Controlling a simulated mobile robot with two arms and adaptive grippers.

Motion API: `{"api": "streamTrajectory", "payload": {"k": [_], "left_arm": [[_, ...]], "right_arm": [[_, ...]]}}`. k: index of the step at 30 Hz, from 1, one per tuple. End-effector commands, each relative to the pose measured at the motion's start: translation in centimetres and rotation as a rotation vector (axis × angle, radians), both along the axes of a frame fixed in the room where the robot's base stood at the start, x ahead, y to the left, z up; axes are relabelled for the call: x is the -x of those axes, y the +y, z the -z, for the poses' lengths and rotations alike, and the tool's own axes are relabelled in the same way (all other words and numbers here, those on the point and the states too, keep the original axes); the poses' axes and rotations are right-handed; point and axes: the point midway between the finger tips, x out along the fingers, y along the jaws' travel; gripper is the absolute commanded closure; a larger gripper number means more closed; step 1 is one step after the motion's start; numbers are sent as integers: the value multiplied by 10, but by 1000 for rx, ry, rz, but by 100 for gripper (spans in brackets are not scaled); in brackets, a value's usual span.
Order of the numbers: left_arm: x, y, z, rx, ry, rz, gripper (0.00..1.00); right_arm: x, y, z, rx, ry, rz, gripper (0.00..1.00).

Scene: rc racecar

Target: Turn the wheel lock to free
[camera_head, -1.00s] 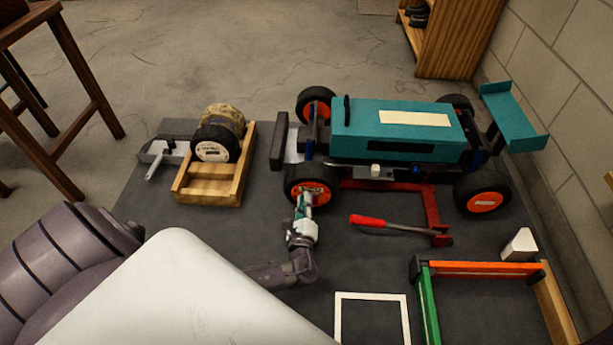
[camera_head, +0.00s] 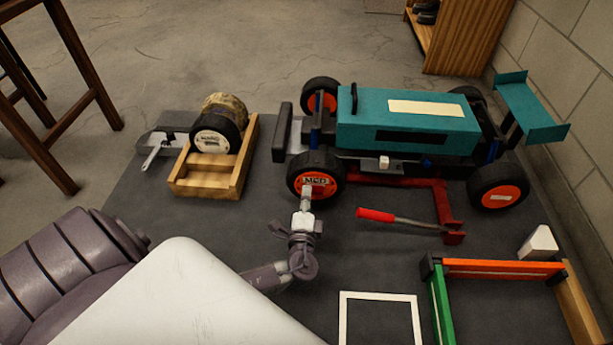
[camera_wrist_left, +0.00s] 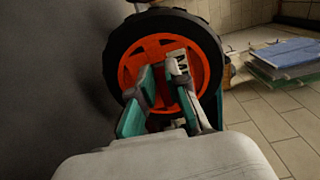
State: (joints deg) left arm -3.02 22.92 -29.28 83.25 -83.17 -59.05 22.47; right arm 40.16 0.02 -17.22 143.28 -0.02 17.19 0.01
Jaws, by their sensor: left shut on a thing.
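The teal racecar (camera_head: 405,130) stands on the dark mat, raised over a red jack. Its near front wheel (camera_head: 316,181) has a black tyre and an orange hub with small dark lettering. My left gripper (camera_head: 307,192) reaches up to the middle of this hub. In the left wrist view, its teal and grey fingers (camera_wrist_left: 165,82) are at the orange hub (camera_wrist_left: 160,48), shut on the wheel lock at the hub's centre. The lock itself is mostly hidden between the fingers, so its setting cannot be read. My right gripper is not in view.
The red jack (camera_head: 448,205) and its red-tipped handle (camera_head: 390,216) lie just right of my gripper. A wooden cradle (camera_head: 205,187) with a loose wheel (camera_head: 215,135) stands left. A white square outline (camera_head: 380,295) and a green-orange frame (camera_head: 500,268) lie at the front right.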

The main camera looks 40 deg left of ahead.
Motion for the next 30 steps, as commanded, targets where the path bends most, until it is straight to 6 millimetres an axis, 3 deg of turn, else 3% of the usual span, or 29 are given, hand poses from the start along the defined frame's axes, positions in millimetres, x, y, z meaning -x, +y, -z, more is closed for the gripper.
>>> {"api": "streamTrajectory", "payload": {"k": [17,18,22,30], "left_arm": [[-1,2,0,31,-19,-3,100],[-1,2,0,31,-19,-3,84],[-1,1,0,30,-18,-2,62],[0,0,1,30,-18,-1,60]], "right_arm": [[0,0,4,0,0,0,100],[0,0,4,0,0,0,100],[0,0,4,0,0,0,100],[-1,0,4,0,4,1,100]]}}
